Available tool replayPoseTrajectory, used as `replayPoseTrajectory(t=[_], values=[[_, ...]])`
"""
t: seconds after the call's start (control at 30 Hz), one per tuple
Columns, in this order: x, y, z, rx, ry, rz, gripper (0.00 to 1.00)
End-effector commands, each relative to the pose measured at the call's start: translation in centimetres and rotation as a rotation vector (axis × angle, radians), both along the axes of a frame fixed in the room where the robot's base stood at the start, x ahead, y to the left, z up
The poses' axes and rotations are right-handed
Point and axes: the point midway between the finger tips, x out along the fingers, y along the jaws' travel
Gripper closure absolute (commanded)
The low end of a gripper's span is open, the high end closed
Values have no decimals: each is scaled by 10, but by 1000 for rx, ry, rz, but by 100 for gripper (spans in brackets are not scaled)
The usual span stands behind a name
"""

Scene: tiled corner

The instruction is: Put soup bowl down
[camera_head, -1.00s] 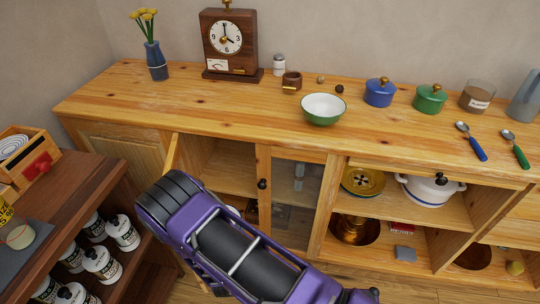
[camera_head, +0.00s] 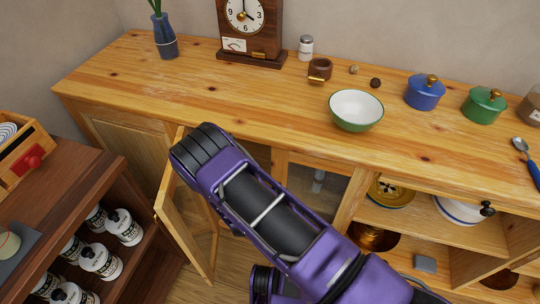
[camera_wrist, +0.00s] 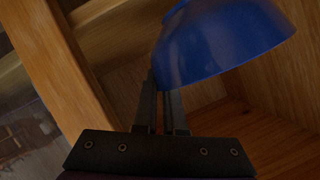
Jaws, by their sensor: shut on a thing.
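A dark blue bowl (camera_wrist: 215,42) is at the top of the wrist view, tilted, with its near edge between the fingertips of my gripper (camera_wrist: 163,85). My gripper is shut on it. Wooden cabinet panels (camera_wrist: 285,60) surround the bowl, with a wooden surface (camera_wrist: 250,135) below and to the right. I cannot tell whether the bowl touches any of them. In the head view my purple arm hides the gripper and the blue bowl.
An open cabinet door (camera_head: 185,225) stands left of my arm. The countertop (camera_head: 200,85) holds a green-and-white bowl (camera_head: 356,110), a clock (camera_head: 247,30), a blue pot (camera_head: 425,92) and a green pot (camera_head: 484,105). A dark shelf (camera_head: 90,180) with several white jars is at left.

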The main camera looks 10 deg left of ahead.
Motion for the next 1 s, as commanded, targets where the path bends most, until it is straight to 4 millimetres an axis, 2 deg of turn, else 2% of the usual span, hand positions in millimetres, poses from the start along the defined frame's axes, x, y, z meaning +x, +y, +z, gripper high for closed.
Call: replayPoseTrajectory(t=[0.03,0.2,0.43,0.53,0.67,0.9,1.0], values=[[16,0,0,3,-5,-4,100],[62,1,-1,1,-5,-2,100],[114,5,0,1,-4,0,100],[125,5,0,1,-2,-1,100],[129,5,-3,-1,-1,1,100],[128,5,-34,-2,-1,1,100],[129,5,-35,0,-3,1,100]])
